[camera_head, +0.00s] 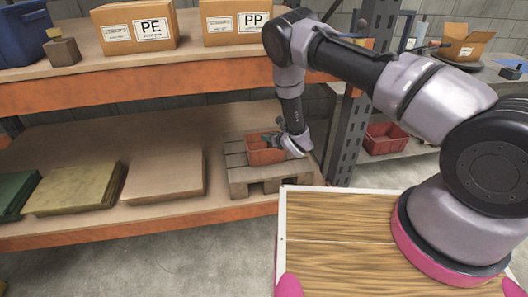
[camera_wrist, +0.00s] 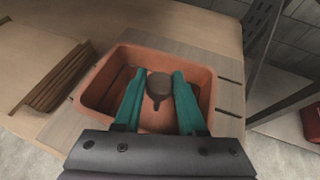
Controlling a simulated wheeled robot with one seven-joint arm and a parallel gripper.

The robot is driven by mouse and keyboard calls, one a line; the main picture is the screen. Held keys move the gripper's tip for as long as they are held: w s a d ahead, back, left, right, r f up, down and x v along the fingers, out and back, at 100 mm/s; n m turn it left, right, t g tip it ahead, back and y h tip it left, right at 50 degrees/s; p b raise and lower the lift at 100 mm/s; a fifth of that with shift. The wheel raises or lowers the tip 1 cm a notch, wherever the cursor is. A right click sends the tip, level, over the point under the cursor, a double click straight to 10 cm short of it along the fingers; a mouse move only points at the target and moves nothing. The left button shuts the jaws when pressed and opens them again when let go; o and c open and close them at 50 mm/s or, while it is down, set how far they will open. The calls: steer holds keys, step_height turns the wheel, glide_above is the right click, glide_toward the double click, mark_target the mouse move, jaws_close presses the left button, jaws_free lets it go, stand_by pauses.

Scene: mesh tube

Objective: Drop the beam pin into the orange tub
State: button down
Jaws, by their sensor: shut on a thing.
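The orange tub (camera_head: 262,150) sits on a wooden pallet on the lower shelf, and its open inside and rim (camera_wrist: 95,93) fill the middle of the wrist view. My gripper (camera_head: 276,142) is over the tub. In the wrist view my gripper (camera_wrist: 158,82) has two teal fingers with a dark brown piece, the beam pin (camera_wrist: 159,86), between their tips. The pin has a round head and a narrower stem, and it is over the tub's inside. I cannot tell its exact height above the tub floor. The pin is too small to make out in the head view.
The wooden pallet (camera_head: 240,177) stands on the lower shelf (camera_head: 140,217). A flat cardboard stack (camera_head: 165,178) and a yellowish stack (camera_head: 75,188) lie to the left. A rack upright (camera_head: 345,140) rises close to the right. The upper shelf edge (camera_head: 130,94) runs above the tub.

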steer(key=shift+c, duration=2)
jaws_free()
steer(key=shift+s+d, duration=0.1)
steer(key=v, duration=1)
steer(key=shift+s+r, duration=0.2)
steer(key=shift+d, duration=0.2)
